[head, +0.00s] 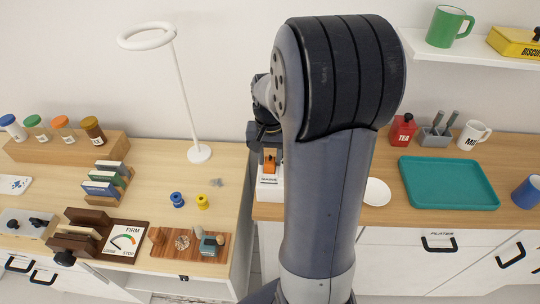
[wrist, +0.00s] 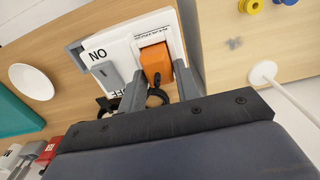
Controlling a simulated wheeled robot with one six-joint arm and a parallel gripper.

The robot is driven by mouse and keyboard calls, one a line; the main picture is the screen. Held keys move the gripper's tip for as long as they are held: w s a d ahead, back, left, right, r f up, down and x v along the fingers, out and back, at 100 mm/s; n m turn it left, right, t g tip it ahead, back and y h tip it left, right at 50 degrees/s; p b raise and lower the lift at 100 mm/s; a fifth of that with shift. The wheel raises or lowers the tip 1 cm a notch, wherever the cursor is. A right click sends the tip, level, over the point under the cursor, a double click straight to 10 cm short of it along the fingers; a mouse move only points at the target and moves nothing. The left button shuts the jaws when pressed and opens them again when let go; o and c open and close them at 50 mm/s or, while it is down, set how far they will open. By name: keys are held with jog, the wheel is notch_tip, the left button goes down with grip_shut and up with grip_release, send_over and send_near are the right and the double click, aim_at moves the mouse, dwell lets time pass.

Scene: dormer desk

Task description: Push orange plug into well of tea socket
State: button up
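The orange plug (wrist: 156,62) sits at the recessed end of the white tea socket (wrist: 118,47), beside a grey rocker switch with ON and OFF lettering. My gripper (wrist: 160,80) has one grey finger on each side of the plug, close against it, and appears shut on it. The plug's lower end is inside the recess outline; how deep it sits cannot be told. In the head view the plug (head: 270,159) shows over the white socket (head: 269,186), just below my dark gripper (head: 268,147). My arm hides part of that area.
A white round plate (head: 377,192) and a teal tray (head: 448,183) lie to the right. A red tea tin (head: 402,131) stands behind. On the left desk are a lamp (head: 199,153), a blue spool (head: 177,199) and a yellow spool (head: 202,201). A black cord loops near my fingers.

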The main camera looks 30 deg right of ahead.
aim_at(270, 157)
jog(key=o, duration=0.4)
notch_tip(270, 157, up, 11)
jog(key=shift+f+b, duration=0.1)
jog(key=shift+b, duration=0.2)
dwell(0.4)
notch_tip(270, 157, down, 11)
jog(key=shift+r+p, duration=0.15)
jog(key=shift+p, duration=0.15)
jog(key=shift+r+p, duration=0.3)
jog(key=shift+r, duration=0.05)
